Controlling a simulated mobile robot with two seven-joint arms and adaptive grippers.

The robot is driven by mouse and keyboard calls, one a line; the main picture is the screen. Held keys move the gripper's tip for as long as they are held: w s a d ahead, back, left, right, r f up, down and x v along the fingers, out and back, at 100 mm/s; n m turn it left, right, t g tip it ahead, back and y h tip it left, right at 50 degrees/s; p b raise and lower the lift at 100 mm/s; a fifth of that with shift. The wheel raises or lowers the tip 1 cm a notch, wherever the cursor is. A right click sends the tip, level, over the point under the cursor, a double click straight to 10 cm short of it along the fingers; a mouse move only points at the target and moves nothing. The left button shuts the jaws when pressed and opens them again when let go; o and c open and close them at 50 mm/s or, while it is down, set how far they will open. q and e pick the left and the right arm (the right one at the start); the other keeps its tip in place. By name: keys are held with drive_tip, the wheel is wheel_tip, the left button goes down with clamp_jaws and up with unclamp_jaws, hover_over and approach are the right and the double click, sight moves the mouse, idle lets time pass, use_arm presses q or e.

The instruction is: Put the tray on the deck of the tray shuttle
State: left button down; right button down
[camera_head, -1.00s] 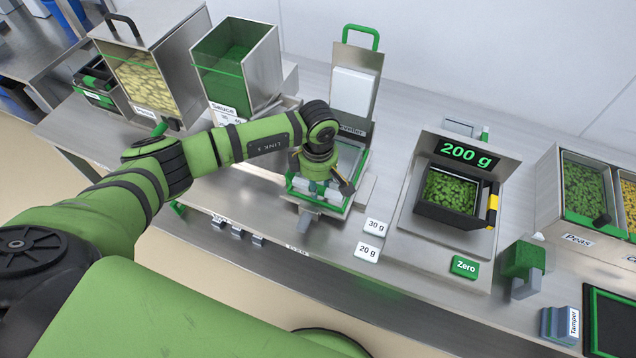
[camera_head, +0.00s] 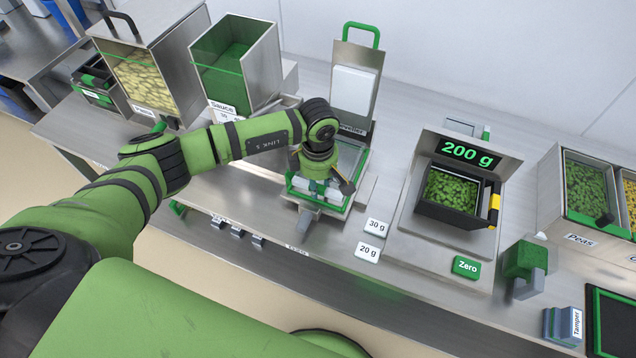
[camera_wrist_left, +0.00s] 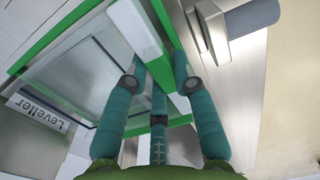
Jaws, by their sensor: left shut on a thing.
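My left gripper (camera_head: 320,188) is low over the green-framed station in front of the leveller. In the left wrist view its teal fingers (camera_wrist_left: 160,85) are closed at the near edge of the green frame (camera_wrist_left: 72,32). A pale, clear-looking tray (camera_wrist_left: 95,68) shows inside that frame, and the fingers appear shut on its near edge. The fingers and wrist hide much of the tray, so its exact seating is unclear. The tray shuttle is not labelled; the green frame (camera_head: 352,184) with a grey knob (camera_head: 307,221) may be it. My right gripper is not in view.
The leveller's upright plate (camera_head: 356,85) stands just behind the gripper. A scale (camera_head: 425,243) reading 200 g holds a black pan of green leaves to the right. The sauce bin (camera_head: 236,70) stands at back left.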

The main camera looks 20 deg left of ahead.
use_arm(q)
drive_tip(key=c, duration=0.9)
unclamp_jaws()
drive_tip(key=shift+c, duration=0.2)
drive_tip(key=c, duration=0.3)
drive_tip(key=shift+r, duration=0.15)
drive_tip(key=shift+r+p, duration=2.15)
drive_tip(key=shift+r, duration=1.25)
